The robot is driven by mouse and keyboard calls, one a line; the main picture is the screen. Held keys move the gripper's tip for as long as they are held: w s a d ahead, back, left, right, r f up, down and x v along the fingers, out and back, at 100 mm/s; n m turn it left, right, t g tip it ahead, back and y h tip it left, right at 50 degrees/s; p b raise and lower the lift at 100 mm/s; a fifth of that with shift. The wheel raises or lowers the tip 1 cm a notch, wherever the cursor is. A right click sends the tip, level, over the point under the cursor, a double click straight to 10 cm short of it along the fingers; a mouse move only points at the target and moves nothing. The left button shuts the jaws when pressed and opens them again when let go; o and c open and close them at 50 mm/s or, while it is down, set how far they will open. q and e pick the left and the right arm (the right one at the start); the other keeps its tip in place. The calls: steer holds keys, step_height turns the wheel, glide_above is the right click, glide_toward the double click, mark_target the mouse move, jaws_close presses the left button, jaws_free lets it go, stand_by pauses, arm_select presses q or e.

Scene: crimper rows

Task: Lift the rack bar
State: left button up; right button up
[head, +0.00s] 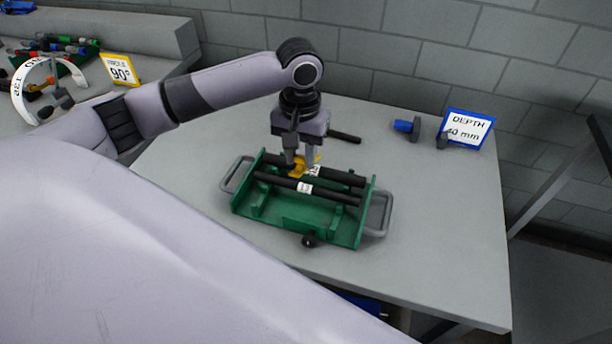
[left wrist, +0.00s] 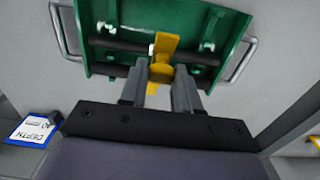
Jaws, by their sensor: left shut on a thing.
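A green rack (head: 300,222) with metal side handles sits on the grey table, and it also shows in the left wrist view (left wrist: 100,66). Two black bars with white labels lie across it; the front bar (head: 330,195) is clear of my fingers. A yellow piece (head: 300,168) is at the rear bar, and in the left wrist view (left wrist: 163,46) it reaches between my fingers. My left gripper (head: 303,165) points down over the rack's rear side and is shut on the yellow piece. Whether that piece joins the bar is hidden. My right gripper is out of view.
A blue-framed "DEPTH 40 mm" sign (head: 467,130) and a blue-handled tool (head: 404,126) stand at the back right. A black rod (head: 344,137) lies behind the rack. A black knob (head: 310,241) is at its front. The table's right side is clear.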

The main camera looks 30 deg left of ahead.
arm_select(q)
steer(key=shift+w+r, duration=0.1)
steer(key=shift+r, duration=0.05)
steer(key=w+a+r, duration=0.1)
steer(key=w+r, duration=0.4)
steer(key=w, duration=0.2)
steer(key=shift+w+a, duration=0.35)
steer(key=shift+a, duration=0.05)
stand_by(0.3)
